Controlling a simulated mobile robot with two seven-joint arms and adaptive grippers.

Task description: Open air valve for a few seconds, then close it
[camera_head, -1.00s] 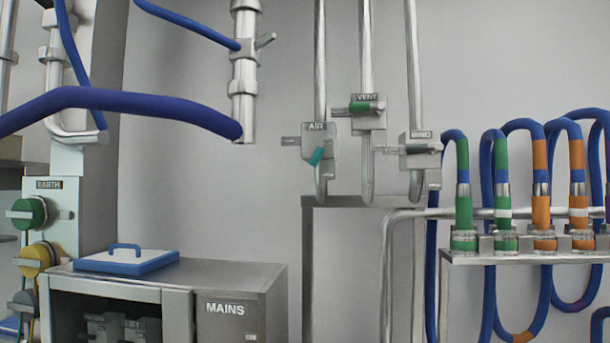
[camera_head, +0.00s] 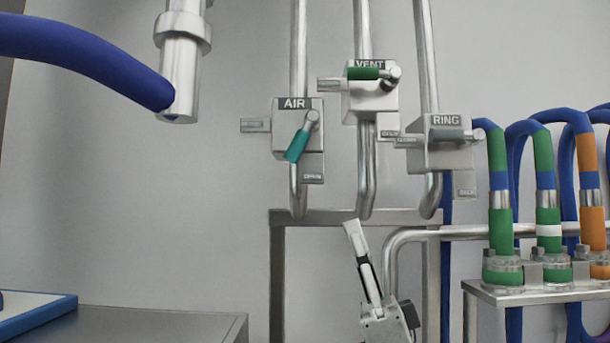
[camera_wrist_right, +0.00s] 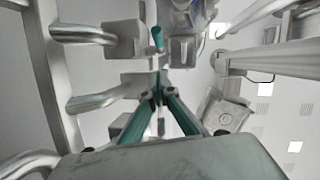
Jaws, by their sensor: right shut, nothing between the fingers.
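The AIR valve (camera_head: 283,132) is on a vertical pipe in the middle of the head view. Its teal handle (camera_head: 298,146) slants down and to the left, with an OPEN plate below its lower right. My right gripper (camera_head: 351,228) is shut and empty, pointing up, lower than the valve and to its right in the picture, apart from the handle. In the right wrist view my closed fingers (camera_wrist_right: 160,92) point toward the pipes, and a teal handle (camera_wrist_right: 157,38) shows beyond their tips. My left gripper is not in view.
The VENT valve (camera_head: 372,103) with a green handle and the RING valve (camera_head: 440,155) with a grey handle are close on the right. A metal frame (camera_head: 335,217) stands below. Coloured hoses (camera_head: 545,180) crowd the right; a thick blue hose (camera_head: 85,55) hangs upper left.

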